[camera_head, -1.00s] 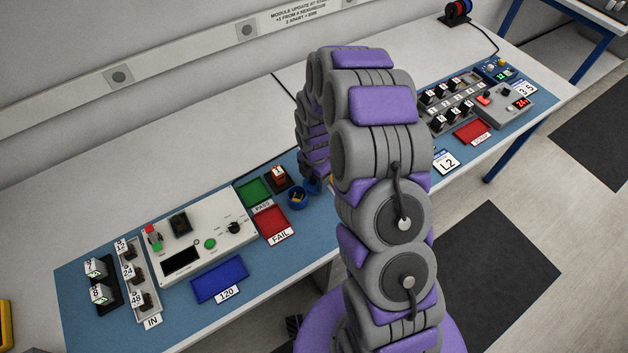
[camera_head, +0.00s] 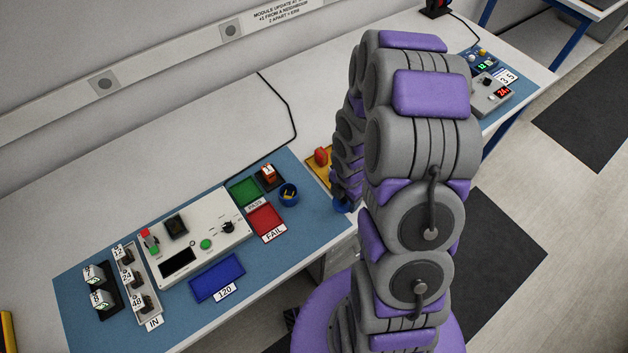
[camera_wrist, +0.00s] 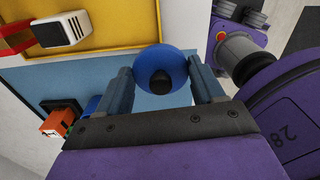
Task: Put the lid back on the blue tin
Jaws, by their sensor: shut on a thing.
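The blue tin (camera_head: 289,194) stands open on the blue mat, right of the green and red trays, with yellow items inside. In the wrist view a blue edge (camera_wrist: 92,104), probably the tin, shows partly hidden behind the left finger. My gripper (camera_wrist: 163,78) is shut on the round blue lid (camera_wrist: 172,62), which has a black knob and sits between the two fingers. In the head view my arm mostly hides the gripper. A bit of blue (camera_head: 342,206) shows below it, right of the tin and near the bench's front edge.
A yellow tray (camera_head: 316,168) with a red part (camera_head: 321,156) lies behind the gripper. An orange module (camera_head: 268,174) stands left of the tin, by the PASS tray (camera_head: 243,193) and FAIL tray (camera_head: 266,223). The white bench behind is clear except for a black cable.

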